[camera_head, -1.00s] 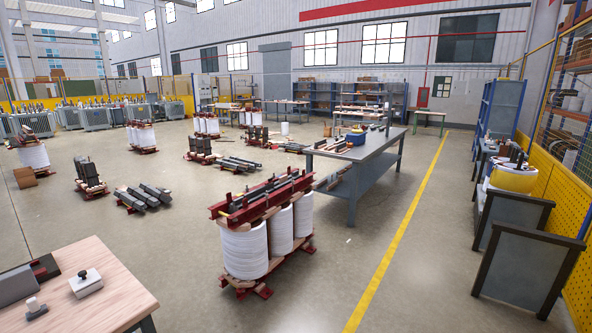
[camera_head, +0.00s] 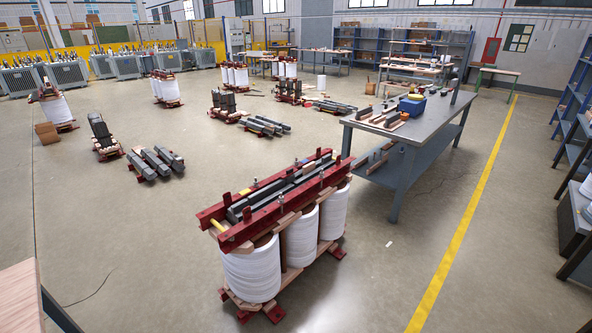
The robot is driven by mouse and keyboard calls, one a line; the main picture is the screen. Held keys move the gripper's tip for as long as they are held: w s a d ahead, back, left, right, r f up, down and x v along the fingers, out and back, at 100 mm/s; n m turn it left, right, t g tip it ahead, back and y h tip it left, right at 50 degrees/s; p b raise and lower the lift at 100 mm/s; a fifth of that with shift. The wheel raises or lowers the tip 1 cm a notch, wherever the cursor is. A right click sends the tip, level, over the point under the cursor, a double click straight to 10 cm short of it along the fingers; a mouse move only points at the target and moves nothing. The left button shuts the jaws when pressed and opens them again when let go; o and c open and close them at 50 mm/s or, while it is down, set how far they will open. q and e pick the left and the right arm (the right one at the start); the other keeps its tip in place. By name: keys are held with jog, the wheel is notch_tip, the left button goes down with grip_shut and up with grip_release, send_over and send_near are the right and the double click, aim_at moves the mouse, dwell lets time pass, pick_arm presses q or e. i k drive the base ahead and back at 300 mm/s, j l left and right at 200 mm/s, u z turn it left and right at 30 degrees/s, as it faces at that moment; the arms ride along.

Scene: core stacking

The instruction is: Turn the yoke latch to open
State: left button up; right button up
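A transformer core (camera_head: 285,248) with white round coils stands on the floor in the lower middle. A red yoke frame (camera_head: 262,212) of two long beams lies across its top, with dark bars between the beams. Small upright bolts and a yellow piece (camera_head: 218,226) show on the frame. I cannot make out which part is the latch or whether it is turned. Neither of my grippers is in view.
A grey workbench (camera_head: 420,130) with a blue box (camera_head: 412,106) stands right of the core. A wooden table corner (camera_head: 18,300) is at the lower left. Dark bar stacks (camera_head: 155,162) lie on the floor. Floor around the yellow line (camera_head: 470,220) is clear.

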aim_at(289, 173)
jog(key=i+l+u, duration=0.3)
jog(key=i, duration=0.35)
jog(key=i+l+u, duration=0.3)
jog(key=i+l, duration=0.3)
